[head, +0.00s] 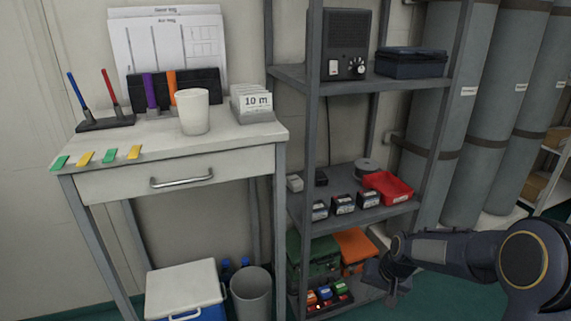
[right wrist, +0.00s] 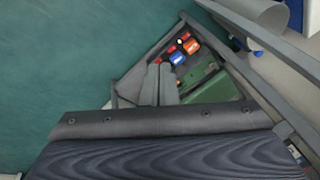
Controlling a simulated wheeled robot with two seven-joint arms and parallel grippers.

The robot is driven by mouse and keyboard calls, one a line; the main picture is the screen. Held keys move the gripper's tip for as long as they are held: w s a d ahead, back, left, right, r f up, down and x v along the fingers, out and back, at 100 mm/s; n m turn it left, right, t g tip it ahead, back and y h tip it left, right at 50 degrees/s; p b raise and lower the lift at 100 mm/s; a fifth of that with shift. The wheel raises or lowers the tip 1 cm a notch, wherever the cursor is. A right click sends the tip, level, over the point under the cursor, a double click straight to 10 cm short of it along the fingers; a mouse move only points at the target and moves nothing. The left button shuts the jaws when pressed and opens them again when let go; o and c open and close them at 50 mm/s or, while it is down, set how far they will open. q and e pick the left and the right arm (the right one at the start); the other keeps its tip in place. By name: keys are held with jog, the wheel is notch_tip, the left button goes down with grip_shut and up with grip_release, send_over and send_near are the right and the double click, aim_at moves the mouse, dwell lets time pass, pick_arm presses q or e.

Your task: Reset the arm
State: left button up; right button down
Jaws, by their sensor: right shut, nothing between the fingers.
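My right arm comes in from the right edge of the head view, low in front of the grey shelf rack (head: 312,150). My right gripper (head: 391,292) hangs at its end, beside the rack's lowest shelf. Its fingers are shut with nothing held. In the right wrist view the shut fingers (right wrist: 158,84) lie close together, with the lowest shelf's small coloured items (right wrist: 178,57) and a green case (right wrist: 208,86) beyond them. My left arm and gripper are not in view.
A white desk (head: 130,185) with a drawer stands at left, holding a white cup (head: 194,112). Below it are a cooler (head: 182,289) and a grey bin (head: 251,294). A red tray (head: 388,187) sits on the middle shelf. Tall grey cylinders (head: 488,110) stand behind at right.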

jog(key=s+r+t+y, duration=0.2)
jog(key=s+r, duration=1.1)
jog(key=s, duration=0.1)
jog(key=s+a+n+t, duration=0.1)
jog(key=s+a+n, duration=0.1)
jog(key=s, duration=1.3)
notch_tip(320, 180, up, 39)
jog(key=p, duration=3.8)
